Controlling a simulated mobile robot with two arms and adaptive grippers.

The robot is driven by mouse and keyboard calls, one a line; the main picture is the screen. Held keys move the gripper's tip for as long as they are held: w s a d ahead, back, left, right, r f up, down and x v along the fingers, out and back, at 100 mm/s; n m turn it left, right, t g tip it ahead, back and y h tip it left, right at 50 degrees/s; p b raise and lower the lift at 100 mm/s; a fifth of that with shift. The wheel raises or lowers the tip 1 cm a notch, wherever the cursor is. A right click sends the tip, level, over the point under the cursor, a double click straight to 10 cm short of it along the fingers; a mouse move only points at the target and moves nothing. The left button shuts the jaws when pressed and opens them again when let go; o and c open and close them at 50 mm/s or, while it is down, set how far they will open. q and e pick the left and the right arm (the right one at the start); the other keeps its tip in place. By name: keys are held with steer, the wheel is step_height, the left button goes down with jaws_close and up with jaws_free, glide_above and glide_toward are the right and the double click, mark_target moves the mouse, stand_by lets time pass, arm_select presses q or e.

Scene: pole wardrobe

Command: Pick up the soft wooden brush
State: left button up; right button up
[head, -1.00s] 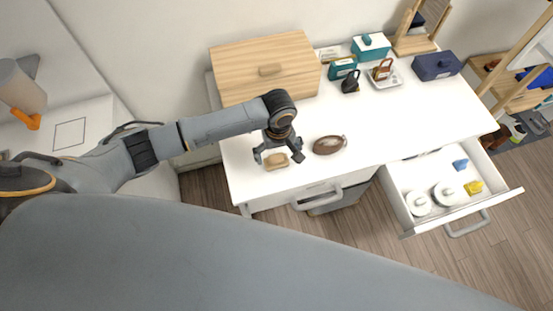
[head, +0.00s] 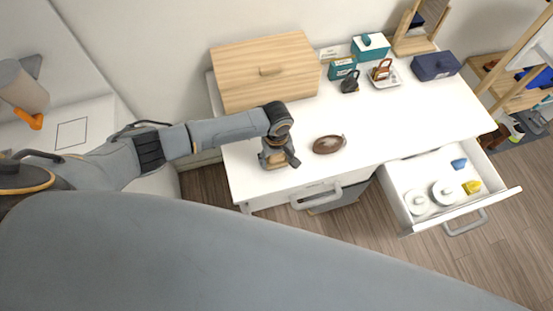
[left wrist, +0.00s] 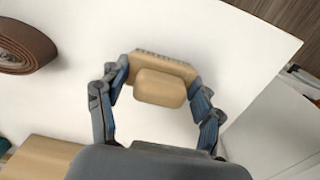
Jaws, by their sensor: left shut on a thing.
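The soft wooden brush (left wrist: 160,86) is a light tan block with a rounded handle part and a row of bristles along one edge. It lies near the front left of the white tabletop. My left gripper (head: 277,158) is over it, and its two blue-padded fingers (left wrist: 160,92) close on the brush's two ends in the left wrist view. In the head view the brush (head: 276,154) is mostly hidden by the gripper. I cannot tell whether it still touches the tabletop. My right gripper is not in view.
A rolled brown belt (head: 328,145) lies just right of the gripper. A wooden box (head: 265,72) stands behind. An open drawer (head: 411,188) with white jars juts out at the right. Small boxes and a tray (head: 384,82) stand at the back.

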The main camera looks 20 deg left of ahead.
arm_select(q)
steer(key=shift+r, duration=0.55)
steer(key=s+d+r+b, duration=0.1)
steer(key=s+d+r, duration=0.1)
steer(key=d+r, duration=0.2)
steer(key=s+d+r+b, duration=0.1)
steer(key=s+d+r, duration=0.1)
steer(key=d+r, duration=0.2)
steer(key=s+d+r+b, duration=0.1)
steer(key=s+d+r, duration=0.1)
steer(key=d+r, duration=0.2)
steer(key=shift+s+d, duration=0.2)
steer(key=shift+s, duration=0.05)
steer(key=shift+f, duration=0.1)
